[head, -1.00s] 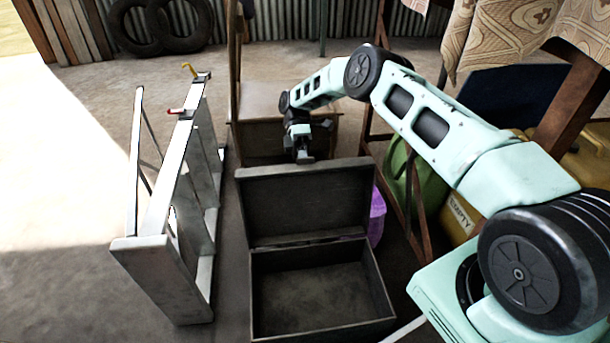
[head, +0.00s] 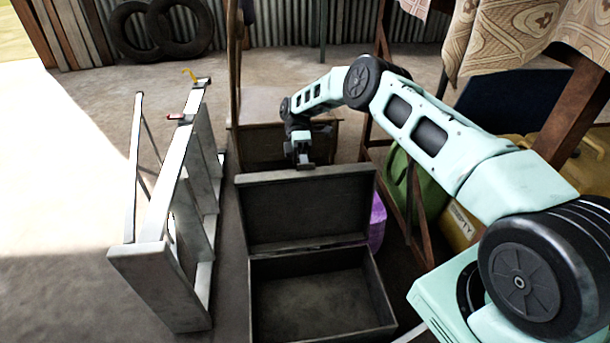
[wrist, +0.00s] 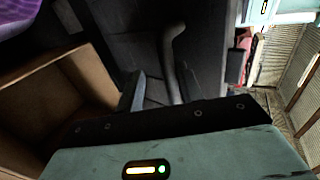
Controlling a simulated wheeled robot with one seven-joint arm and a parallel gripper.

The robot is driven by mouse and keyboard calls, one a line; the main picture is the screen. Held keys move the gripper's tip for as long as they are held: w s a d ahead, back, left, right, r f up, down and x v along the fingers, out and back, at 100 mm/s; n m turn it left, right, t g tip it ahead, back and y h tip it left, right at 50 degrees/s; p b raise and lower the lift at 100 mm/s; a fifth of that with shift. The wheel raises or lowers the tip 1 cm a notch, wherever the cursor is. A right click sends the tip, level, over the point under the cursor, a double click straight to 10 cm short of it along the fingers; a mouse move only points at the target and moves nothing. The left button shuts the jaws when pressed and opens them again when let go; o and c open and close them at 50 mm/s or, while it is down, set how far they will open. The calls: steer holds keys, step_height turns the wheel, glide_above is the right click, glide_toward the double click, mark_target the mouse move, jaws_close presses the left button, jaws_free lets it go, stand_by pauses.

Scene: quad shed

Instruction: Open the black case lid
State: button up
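The black case (head: 320,300) stands on the floor in the head view, its empty inside showing. Its lid (head: 308,208) is raised, standing roughly upright at the back of the case and leaning slightly backward. My gripper (head: 304,163) is at the middle of the lid's top edge, just behind it or over it. I cannot tell whether it touches the lid. In the wrist view, dark finger-like parts (wrist: 153,90) show against a dark surface, and a curved dark piece stands beside them. Whether the fingers are open or shut is unclear.
A wooden box (head: 262,140) is behind the lid and shows in the wrist view (wrist: 55,95). A purple object (head: 378,220) and a table's wooden legs are close on the right. Open floor lies at the far left.

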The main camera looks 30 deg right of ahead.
steer(key=shift+a+r, duration=0.1)
step_height(320, 180, up, 10)
steer(key=p, duration=0.4)
steer(key=shift+p, duration=0.3)
